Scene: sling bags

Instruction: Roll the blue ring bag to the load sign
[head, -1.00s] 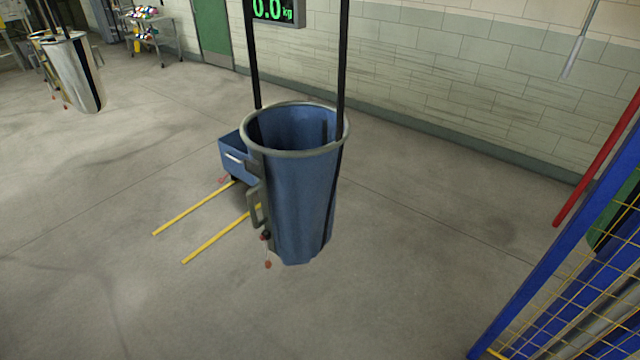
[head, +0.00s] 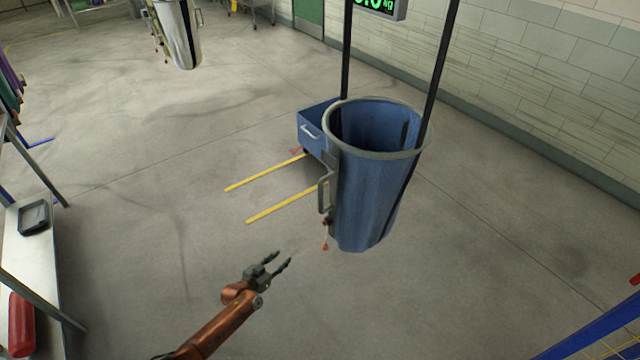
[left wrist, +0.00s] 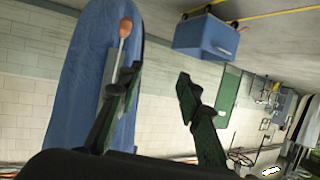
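The blue ring bag (head: 368,200) hangs open-topped under a grey ring on two dark straps, right of centre in the head view. A grey handle (head: 323,192) and a red-ended cord (head: 325,245) are on its left side. The load sign (head: 380,8) is at the top edge, partly cut off, with green digits. My left gripper (head: 280,262) is open and empty, below and left of the bag, apart from it. In the left wrist view, the fingers (left wrist: 155,82) are spread, with the bag (left wrist: 82,95) behind the left finger. My right gripper is not in view.
A blue box (head: 315,128) with two yellow bars (head: 285,205) stands behind the bag's left side. A silver bag (head: 178,35) hangs at upper left. A white-topped bench (head: 30,260) is at far left, blue framing (head: 600,335) at lower right. Floor between is clear.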

